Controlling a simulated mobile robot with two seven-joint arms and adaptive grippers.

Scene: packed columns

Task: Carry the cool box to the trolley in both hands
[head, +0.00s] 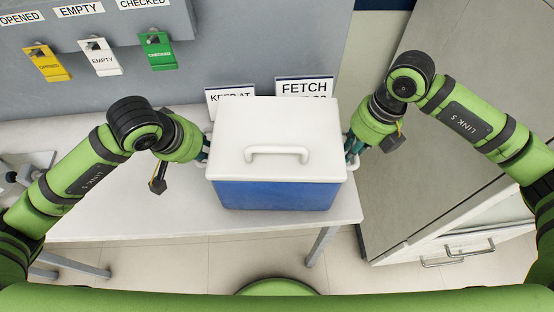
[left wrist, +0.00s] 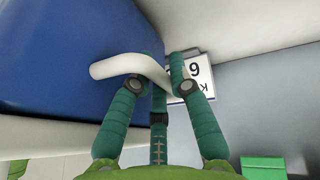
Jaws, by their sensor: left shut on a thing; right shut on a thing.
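The cool box (head: 275,193) has a blue body and a white lid with a handle on top. It is at or just over the white table; I cannot tell whether its underside touches. My left gripper (head: 204,148) is at its left side. In the left wrist view my left gripper (left wrist: 162,76) is shut around a white side handle (left wrist: 115,66) on the blue wall (left wrist: 60,55). My right gripper (head: 350,148) is shut on the handle at the right side, its fingers partly hidden by the lid. I cannot make out a trolley in these views.
The white table (head: 120,225) has free room left of the box. Two signs (head: 304,87) stand behind it, partly covered. Yellow, white and green tags (head: 155,50) hang on the grey panel. A grey-topped drawer unit (head: 430,190) stands at right.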

